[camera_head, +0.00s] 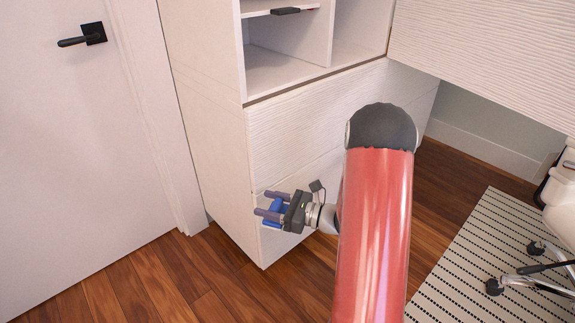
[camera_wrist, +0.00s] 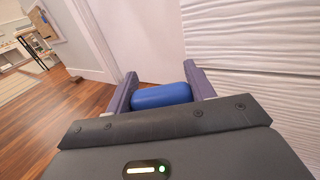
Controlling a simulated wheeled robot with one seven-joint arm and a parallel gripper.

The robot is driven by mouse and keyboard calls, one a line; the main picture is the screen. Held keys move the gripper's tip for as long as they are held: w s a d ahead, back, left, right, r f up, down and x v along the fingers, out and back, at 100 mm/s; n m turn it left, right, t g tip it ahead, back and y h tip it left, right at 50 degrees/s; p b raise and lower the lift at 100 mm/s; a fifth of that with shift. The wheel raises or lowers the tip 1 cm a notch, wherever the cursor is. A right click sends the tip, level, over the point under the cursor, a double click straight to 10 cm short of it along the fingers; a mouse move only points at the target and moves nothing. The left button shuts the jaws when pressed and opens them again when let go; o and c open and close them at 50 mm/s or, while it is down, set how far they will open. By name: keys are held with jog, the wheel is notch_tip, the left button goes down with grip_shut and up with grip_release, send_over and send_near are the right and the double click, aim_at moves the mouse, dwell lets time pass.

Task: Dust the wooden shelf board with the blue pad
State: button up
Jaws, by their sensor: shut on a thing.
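The blue pad (camera_head: 275,207) is held between the two fingers of my gripper (camera_head: 266,203), low in front of the white cabinet's lower corner. In the wrist view the pad (camera_wrist: 162,96) is a rounded blue block between the fingers of my gripper (camera_wrist: 160,73), which is shut on it. Beyond the fingertips are pale surfaces, and I cannot tell whether the pad touches anything. I cannot pick out a wooden shelf board for certain. The cabinet's open compartments show a pale shelf floor (camera_head: 275,73) and part of a higher shelf (camera_head: 262,5).
The white cabinet (camera_head: 205,130) has ribbed fronts. A dark item (camera_head: 285,11) is at the higher shelf's edge. A white door (camera_head: 70,150) is at left. A ribbed white panel (camera_head: 490,55) overhangs at right, above a striped rug (camera_head: 480,265) and an office chair (camera_head: 560,205). Wooden floor is clear at lower left.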

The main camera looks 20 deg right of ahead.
jog(key=a+f+n+g+y, duration=0.1)
jog(key=a+f, duration=0.3)
jog(key=f, duration=0.6)
jog(key=shift+w+f, duration=0.35)
jog(key=shift+w, duration=0.1)
jog(key=shift+r, duration=0.1)
